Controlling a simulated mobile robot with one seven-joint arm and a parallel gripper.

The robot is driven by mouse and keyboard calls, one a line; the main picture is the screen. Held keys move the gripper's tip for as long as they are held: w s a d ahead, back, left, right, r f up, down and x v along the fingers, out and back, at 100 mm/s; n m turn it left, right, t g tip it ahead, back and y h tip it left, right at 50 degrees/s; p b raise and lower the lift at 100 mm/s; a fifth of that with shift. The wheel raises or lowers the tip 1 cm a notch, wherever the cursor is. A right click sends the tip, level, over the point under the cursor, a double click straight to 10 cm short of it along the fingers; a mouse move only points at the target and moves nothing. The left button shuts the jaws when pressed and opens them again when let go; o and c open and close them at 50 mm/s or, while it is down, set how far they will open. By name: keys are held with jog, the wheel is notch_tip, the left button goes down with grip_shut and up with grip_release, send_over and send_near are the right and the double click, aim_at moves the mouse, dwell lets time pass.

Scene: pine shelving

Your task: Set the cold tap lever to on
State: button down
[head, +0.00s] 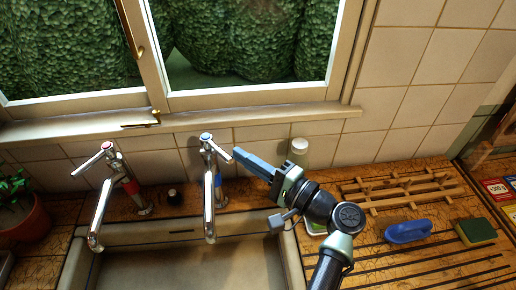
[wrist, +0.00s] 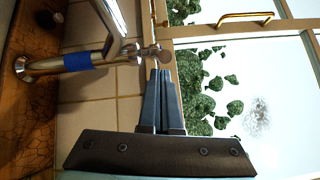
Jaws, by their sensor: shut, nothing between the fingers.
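The cold tap (head: 209,190) is the chrome tap with blue marks, standing behind the sink. Its lever (head: 217,149) slants down to the right from the tap's top. In the wrist view the tap's blue band (wrist: 88,61) shows at the upper left. My gripper (head: 237,152) is shut and empty, its blue-grey fingers pointing left at the lever's free end. In the wrist view the closed fingertips (wrist: 159,73) lie just below the tap's rounded end; I cannot tell whether they touch.
A red-marked tap (head: 131,184) stands to the left. A pale-capped bottle (head: 299,148) is behind my gripper. A wooden rack (head: 405,190), blue brush (head: 408,232) and sponge (head: 475,232) lie on the right. The sink (head: 180,270) is empty in front.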

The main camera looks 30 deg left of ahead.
jog(key=shift+s, duration=0.15)
jog(key=shift+s+a+r+p, duration=0.1)
jog(key=shift+s+a+p, duration=0.2)
jog(key=shift+s, duration=0.45)
